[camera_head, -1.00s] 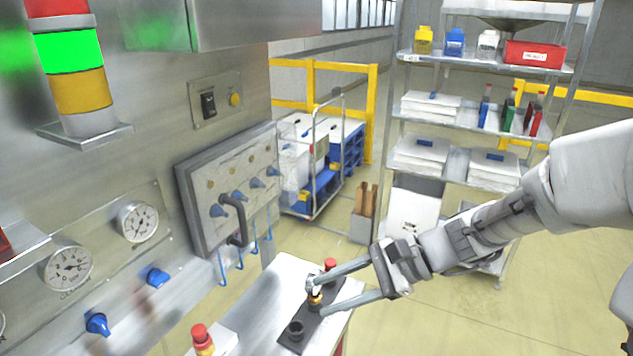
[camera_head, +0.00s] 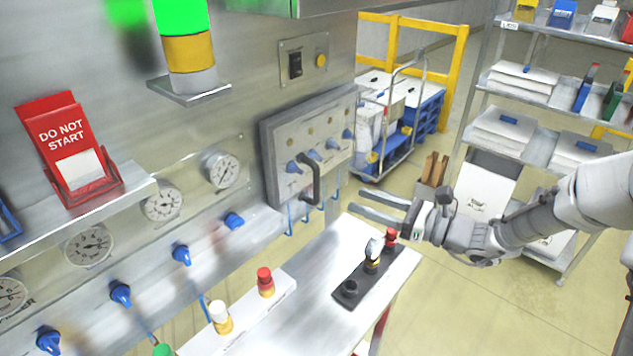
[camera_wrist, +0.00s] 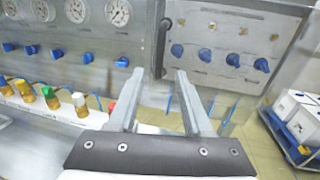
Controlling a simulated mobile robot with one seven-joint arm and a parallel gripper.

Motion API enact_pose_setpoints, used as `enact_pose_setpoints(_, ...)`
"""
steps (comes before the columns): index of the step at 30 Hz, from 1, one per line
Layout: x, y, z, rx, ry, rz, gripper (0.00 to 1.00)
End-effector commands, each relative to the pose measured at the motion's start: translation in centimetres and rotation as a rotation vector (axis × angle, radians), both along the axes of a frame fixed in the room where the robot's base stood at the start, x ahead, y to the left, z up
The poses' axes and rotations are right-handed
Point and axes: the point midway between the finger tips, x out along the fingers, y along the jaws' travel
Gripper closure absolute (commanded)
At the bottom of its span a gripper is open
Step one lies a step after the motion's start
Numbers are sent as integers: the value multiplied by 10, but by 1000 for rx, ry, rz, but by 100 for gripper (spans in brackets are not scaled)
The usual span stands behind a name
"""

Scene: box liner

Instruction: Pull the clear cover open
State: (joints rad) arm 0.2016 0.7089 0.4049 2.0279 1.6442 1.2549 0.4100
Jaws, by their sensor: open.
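The clear cover (camera_head: 268,150) appears to lie shut over a panel with several blue knobs on the steel machine wall; its clear face is hard to make out. A dark bar handle (camera_head: 315,180) stands upright on its front and also shows in the wrist view (camera_wrist: 162,40). My gripper (camera_head: 357,200) is open and empty, to the right of the handle in the head view and apart from it. In the wrist view my open fingers (camera_wrist: 160,74) point at the panel's lower left, with the handle beyond, roughly between the tips.
A white table (camera_head: 300,315) stands below, bearing a black strip (camera_head: 345,293) with small fittings and a white block with coloured caps (camera_head: 265,282). Gauges and blue valves line the wall at left. A trolley (camera_head: 385,130) and shelves (camera_head: 515,105) stand behind.

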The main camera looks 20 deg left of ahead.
Motion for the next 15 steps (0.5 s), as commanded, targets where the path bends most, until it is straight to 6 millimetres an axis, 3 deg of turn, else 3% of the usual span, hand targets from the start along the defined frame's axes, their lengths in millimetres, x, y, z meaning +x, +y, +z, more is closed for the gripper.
enact_pose_setpoints(9, 5, 71, 2, 0, -1, 4, 50)
enact_pose_setpoints(15, 9, 102, 1, -1, -1, 1, 50)
